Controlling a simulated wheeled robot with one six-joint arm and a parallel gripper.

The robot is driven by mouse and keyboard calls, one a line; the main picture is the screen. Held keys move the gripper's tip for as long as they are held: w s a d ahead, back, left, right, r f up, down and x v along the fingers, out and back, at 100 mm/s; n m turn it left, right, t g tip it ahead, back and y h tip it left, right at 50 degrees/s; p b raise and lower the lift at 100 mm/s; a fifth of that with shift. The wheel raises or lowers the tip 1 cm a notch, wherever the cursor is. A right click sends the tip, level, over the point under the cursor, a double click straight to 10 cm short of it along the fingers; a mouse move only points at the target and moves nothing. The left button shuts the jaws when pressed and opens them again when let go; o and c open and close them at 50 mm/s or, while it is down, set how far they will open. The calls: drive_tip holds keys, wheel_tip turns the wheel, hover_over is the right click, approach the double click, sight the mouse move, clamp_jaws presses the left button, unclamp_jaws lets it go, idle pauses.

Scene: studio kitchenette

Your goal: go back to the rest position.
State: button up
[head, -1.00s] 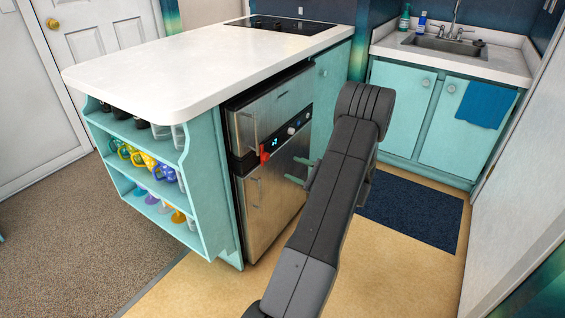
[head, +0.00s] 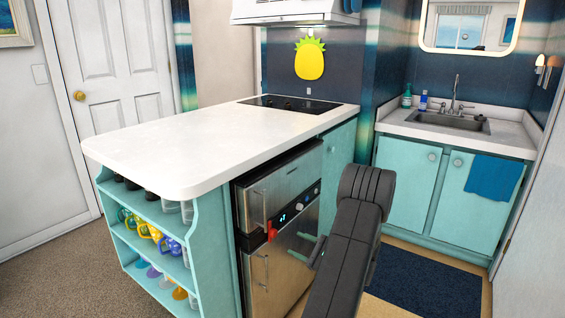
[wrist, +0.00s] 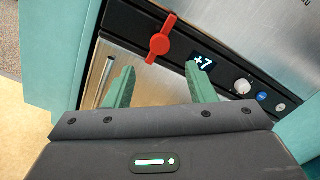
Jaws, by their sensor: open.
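My gripper (head: 314,246) is open and empty in front of the steel fridge (head: 268,278), to the right of a red lever (head: 272,231). In the wrist view its two green fingers (wrist: 161,82) stand apart. The red lever (wrist: 160,42) lies beyond them on the dark control strip, with clear space between the fingers. My dark arm reaches up from the bottom of the head view and hides part of the cabinet beside the fridge.
The white counter (head: 170,150) overhangs the fridge, with a black cooktop (head: 290,104) at its far end. Open shelves (head: 150,245) of cups face left. The sink (head: 447,121) is at the back right. A blue mat (head: 425,283) lies on the floor before it.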

sight(276, 234)
drive_tip(key=b+x, duration=0.1)
drive_tip(key=x, duration=0.8)
drive_tip(key=shift+w+a, duration=0.1)
drive_tip(key=shift+a, duration=0.05)
